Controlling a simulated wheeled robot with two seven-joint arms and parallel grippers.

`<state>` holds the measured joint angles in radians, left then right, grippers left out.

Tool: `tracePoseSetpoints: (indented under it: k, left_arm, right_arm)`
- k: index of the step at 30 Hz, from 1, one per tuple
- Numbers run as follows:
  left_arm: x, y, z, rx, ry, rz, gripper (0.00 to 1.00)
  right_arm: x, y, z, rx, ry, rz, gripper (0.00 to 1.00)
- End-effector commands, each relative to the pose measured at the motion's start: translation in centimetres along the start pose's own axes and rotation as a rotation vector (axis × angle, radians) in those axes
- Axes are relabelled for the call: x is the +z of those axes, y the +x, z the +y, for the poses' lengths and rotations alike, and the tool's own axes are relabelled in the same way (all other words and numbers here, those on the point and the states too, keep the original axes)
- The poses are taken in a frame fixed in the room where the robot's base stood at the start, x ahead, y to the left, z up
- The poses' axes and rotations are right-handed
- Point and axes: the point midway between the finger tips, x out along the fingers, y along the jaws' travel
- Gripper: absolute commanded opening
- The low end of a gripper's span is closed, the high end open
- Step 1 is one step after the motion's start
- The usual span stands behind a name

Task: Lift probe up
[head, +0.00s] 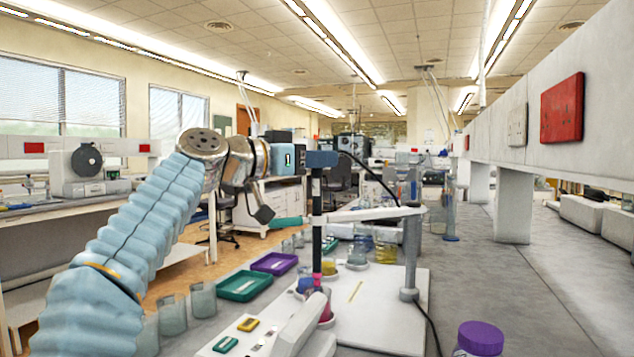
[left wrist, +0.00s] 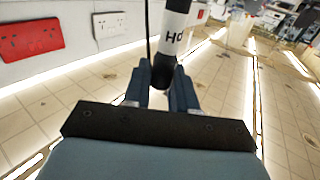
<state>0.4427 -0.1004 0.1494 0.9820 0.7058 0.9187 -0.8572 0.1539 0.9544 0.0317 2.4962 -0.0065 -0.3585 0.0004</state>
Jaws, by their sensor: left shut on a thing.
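The probe (head: 317,190) is a dark upright rod with a white label band; the label also shows in the left wrist view (left wrist: 173,37). My left gripper (head: 323,159) is shut on its upper part, with a blue finger on either side in the wrist view. A thin black cable runs from the probe's top toward the stand. The pale stand arm (head: 370,214) crosses at the shaft; I cannot tell whether the probe is held in it. The probe's lower end is above or in pink vessels (head: 326,312), partly hidden. My right gripper is out of view.
The stand post (head: 410,255) rises from a white board (head: 375,318). A pale meter (head: 301,325) stands at the front. Green (head: 243,287) and purple (head: 275,263) trays and glass beakers (head: 203,300) line the left. A purple-capped jar (head: 480,338) is front right.

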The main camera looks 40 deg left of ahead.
Motion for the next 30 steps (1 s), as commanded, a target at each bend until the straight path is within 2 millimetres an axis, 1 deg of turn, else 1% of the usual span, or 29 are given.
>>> tracePoseSetpoints:
  k: [1, 3, 6, 16, 17, 18, 20, 21, 30]
  left_arm:
    - [-0.8, 0.1, 0.1, 0.005, 0.001, 0.002, 0.0]
    - [-1.5, 0.1, 0.1, 0.003, 0.0, 0.002, 0.0]
    - [-2.1, 0.0, 0.0, -0.001, -0.003, 0.001, 0.0]
    - [-2.6, -0.1, 0.1, -0.003, -0.004, 0.007, 0.0]
    - [-2.6, -0.2, 0.1, -0.003, -0.004, 0.008, 0.27]
    - [-2.6, -0.2, 0.1, -0.003, -0.004, 0.008, 0.34]
    - [-2.6, -0.2, 0.1, -0.003, -0.004, 0.007, 0.43]
    - [-2.5, -0.1, 0.0, -0.003, -0.004, 0.006, 0.44]
    - [-2.3, -0.4, 0.0, -0.004, -0.004, 0.002, 0.44]
  right_arm:
    - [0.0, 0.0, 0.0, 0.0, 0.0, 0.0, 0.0]
    - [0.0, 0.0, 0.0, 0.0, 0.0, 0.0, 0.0]
    - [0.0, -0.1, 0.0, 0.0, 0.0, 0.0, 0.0]
    - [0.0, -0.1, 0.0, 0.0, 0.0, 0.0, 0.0]
    - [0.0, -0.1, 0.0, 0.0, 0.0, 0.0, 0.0]
    - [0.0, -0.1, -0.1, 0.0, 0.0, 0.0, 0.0]
    - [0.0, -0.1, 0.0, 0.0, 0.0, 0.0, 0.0]
    - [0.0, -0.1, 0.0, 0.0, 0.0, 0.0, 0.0]
    - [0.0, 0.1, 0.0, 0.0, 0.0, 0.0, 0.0]
